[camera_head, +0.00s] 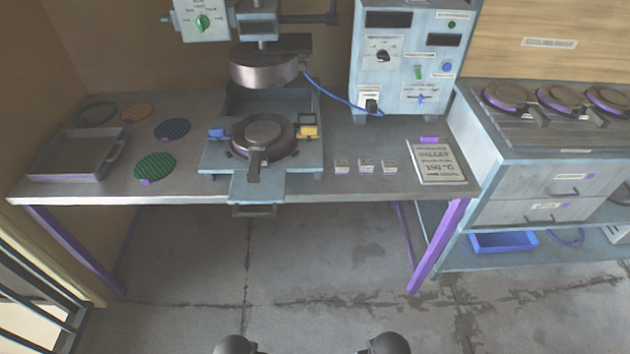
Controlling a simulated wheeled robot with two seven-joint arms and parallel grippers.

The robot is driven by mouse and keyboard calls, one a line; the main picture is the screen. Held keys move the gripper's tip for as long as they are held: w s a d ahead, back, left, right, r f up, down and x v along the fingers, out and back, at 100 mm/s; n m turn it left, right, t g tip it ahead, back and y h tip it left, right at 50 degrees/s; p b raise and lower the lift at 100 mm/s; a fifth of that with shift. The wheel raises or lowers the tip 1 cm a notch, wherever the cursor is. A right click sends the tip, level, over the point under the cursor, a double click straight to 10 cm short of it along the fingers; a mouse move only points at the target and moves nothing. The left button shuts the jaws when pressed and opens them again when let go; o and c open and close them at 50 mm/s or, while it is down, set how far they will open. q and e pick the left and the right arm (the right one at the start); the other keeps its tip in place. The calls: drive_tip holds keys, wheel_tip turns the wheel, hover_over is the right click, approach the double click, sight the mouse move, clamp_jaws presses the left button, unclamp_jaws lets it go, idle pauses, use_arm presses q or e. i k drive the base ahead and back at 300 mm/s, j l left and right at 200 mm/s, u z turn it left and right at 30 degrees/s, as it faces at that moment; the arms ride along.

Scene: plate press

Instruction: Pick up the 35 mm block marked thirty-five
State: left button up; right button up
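Three small pale blocks stand in a row on the metal bench, right of the press: a left block (341,166), a middle block (365,166) and a right block (389,167). Each has a light face with dark marking, too small to read, so I cannot tell which one is marked thirty-five. They stand apart from each other with narrow gaps. Neither of my grippers is in view. Only two dark rounded parts show at the bottom edge, far from the blocks.
The press (263,137) stands just left of the blocks, its round head above it. A printed card (436,161) lies to their right, and the control box (405,60) stands behind with a blue cable (335,95). Bench space in front of the blocks is clear.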

sight(341, 165)
drive_tip(key=i+l, duration=0.3)
drive_tip(key=l, duration=0.15)
drive_tip(key=i+l, duration=0.35)
drive_tip(key=l, duration=0.1)
